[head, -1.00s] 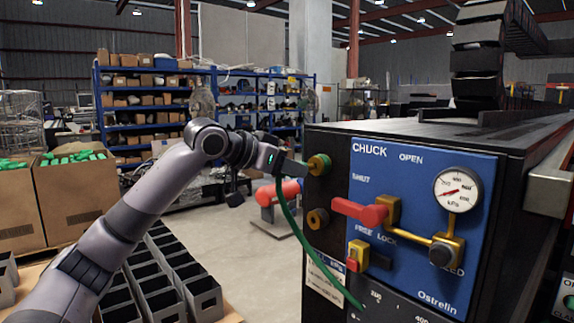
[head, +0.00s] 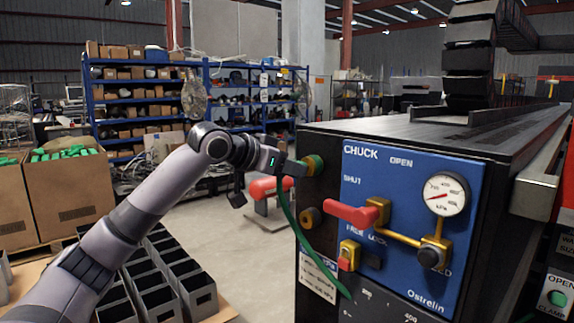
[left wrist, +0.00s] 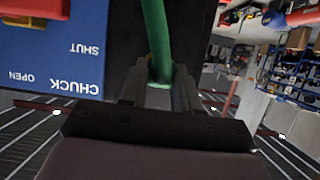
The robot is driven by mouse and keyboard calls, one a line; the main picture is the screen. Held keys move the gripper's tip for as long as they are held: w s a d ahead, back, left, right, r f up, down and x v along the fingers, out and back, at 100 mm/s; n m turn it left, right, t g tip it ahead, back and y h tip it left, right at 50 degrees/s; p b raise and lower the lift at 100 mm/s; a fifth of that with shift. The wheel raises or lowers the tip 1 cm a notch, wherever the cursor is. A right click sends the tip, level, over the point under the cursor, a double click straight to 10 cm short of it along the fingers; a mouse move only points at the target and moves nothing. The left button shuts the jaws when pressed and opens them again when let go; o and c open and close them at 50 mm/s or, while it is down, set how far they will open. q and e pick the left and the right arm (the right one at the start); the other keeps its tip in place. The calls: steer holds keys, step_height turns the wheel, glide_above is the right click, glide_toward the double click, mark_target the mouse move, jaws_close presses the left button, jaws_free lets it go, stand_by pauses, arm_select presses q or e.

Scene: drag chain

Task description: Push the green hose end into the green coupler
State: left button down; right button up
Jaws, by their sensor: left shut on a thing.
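The green coupler (head: 314,165) is a green-ringed round fitting on the machine's dark left face, in the head view. My left gripper (head: 296,168) is shut on the green hose (head: 293,214) near its end, right against the coupler in the picture. The hose hangs from the fingers and curves down to the lower right across the panel. The left wrist view also shows the hose (left wrist: 157,38) between my fingers. My right gripper is not in view.
A brass coupler (head: 309,217) sits just below the green one. A red lever (head: 352,213) and a gauge (head: 446,195) stick out from the blue panel (head: 400,165). Grey bins (head: 170,285) stand at lower left, with cartons (head: 68,195) beyond. A red object stands behind the gripper.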

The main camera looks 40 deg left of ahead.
arm_select(q)
steer(key=c, duration=0.7)
jaws_free()
steer(key=shift+w, duration=0.15)
steer(key=shift+c, duration=0.2)
steer(key=b+v, duration=0.3)
steer(key=v, duration=0.4)
steer(key=shift+f, duration=0.1)
